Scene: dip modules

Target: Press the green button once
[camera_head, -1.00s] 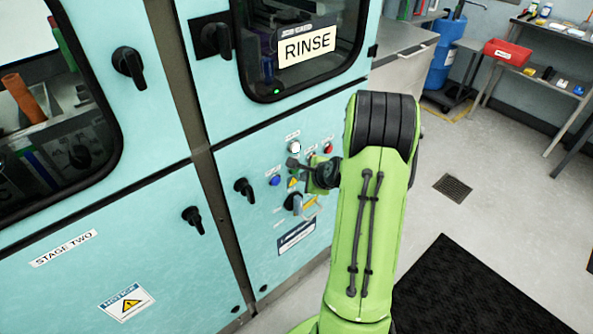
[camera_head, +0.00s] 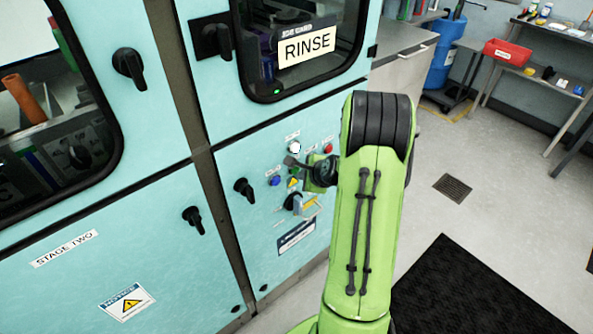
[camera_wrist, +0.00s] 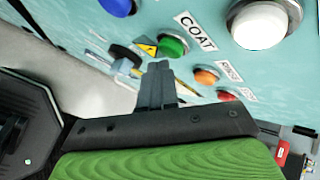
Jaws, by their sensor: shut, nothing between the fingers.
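The round green button (camera_wrist: 173,46) is on the teal panel in the wrist view, beside the COAT label. In the head view it is small and hard to make out near my fingers. My gripper (camera_wrist: 159,66) is shut and empty. Its fingertips appear just below the green button in the wrist view; I cannot tell whether they touch it. In the head view my gripper (camera_head: 290,161) is in front of the button panel, below the white button (camera_head: 294,147).
In the wrist view, a blue button (camera_wrist: 117,6), a large white button (camera_wrist: 260,22), an orange button (camera_wrist: 206,76) and a red button (camera_wrist: 227,95) surround the green one. A black knob (camera_head: 243,188) projects left of the panel. Open floor lies right.

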